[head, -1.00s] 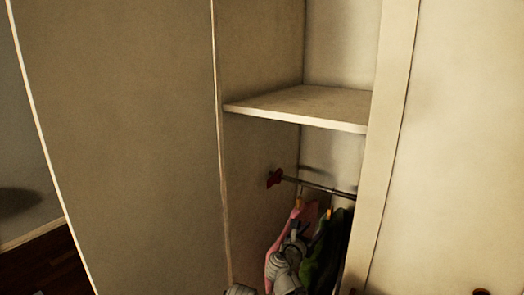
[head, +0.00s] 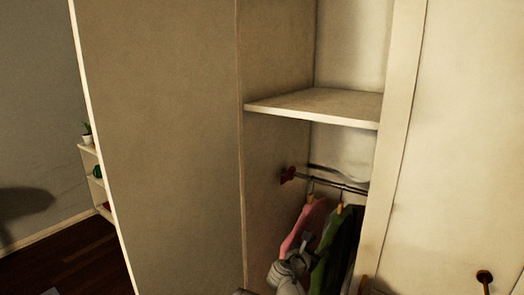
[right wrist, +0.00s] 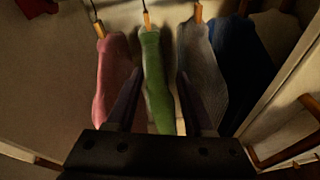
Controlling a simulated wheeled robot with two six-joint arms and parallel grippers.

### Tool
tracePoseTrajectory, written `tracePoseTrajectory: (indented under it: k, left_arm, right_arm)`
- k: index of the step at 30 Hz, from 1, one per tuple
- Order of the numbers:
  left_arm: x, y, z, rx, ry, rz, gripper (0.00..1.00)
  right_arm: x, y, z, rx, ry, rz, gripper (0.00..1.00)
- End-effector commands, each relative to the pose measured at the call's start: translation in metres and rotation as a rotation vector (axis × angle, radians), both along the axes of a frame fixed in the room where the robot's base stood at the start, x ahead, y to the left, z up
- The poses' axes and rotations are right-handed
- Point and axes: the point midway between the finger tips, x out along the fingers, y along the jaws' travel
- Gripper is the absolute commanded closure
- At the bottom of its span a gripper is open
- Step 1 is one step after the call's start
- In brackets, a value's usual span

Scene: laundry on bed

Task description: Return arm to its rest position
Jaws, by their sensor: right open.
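My right arm, grey and white, reaches up from the bottom of the head view in front of the hanging clothes, with its gripper (head: 302,243) near the pink garment (head: 304,222). In the right wrist view the two dark fingers of my right gripper (right wrist: 160,95) stand wide apart with nothing gripped. A green garment (right wrist: 154,75) hangs beyond the gap between them. The pink garment (right wrist: 113,75) hangs to the left and a grey one (right wrist: 200,62) to the right, partly behind the fingers. My left gripper is not in view.
The clothes hang from a metal rail (head: 340,186) inside an open wardrobe, under a shelf (head: 318,106). A dark blue garment (right wrist: 246,65) hangs further right. A large wardrobe panel (head: 165,140) stands left, with a small plant shelf (head: 90,165) and open floor (head: 80,265) beyond.

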Motion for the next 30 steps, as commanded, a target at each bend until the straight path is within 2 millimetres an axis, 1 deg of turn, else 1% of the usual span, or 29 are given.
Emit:
tracePoseTrajectory:
  k: [5,8,11,14,17,18,20,21,24,25,27,30]
  left_arm:
    - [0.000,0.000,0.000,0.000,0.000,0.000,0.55]
    - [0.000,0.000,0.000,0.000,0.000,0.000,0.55]
    - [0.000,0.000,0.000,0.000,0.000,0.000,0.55]
    - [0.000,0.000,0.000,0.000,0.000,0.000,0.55]
    - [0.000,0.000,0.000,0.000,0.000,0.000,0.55]
    - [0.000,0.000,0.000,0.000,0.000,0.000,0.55]
    - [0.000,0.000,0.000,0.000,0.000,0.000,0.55]
    - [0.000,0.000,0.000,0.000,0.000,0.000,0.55]
    - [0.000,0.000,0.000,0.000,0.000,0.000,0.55]
    - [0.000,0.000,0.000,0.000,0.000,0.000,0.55]
    - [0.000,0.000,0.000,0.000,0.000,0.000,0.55]
    - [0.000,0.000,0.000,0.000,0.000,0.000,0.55]
  right_arm:
    - [-0.019,0.000,-0.020,0.196,-0.033,-0.090,0.48]
    - [-0.035,0.001,-0.037,0.352,-0.056,-0.173,0.48]
    - [-0.054,0.004,-0.057,0.527,-0.080,-0.281,0.48]
    - [-0.082,0.012,-0.082,0.735,-0.103,-0.433,0.48]
    - [-0.121,0.029,-0.111,0.978,-0.125,-0.661,0.48]
    - [-0.138,0.038,-0.123,1.070,-0.132,-0.768,0.48]
    - [-0.164,0.053,-0.137,1.187,-0.139,-0.933,0.48]
    - [-0.181,0.062,-0.144,1.248,-0.140,-1.038,0.48]
    - [-0.216,0.085,-0.157,1.348,-0.142,-1.274,0.48]
    - [-0.224,0.091,-0.159,1.367,-0.141,-1.333,0.48]
    - [-0.241,0.102,-0.162,1.394,-0.139,-1.449,0.48]
    - [-0.256,0.112,-0.164,1.409,-0.139,-1.557,0.48]
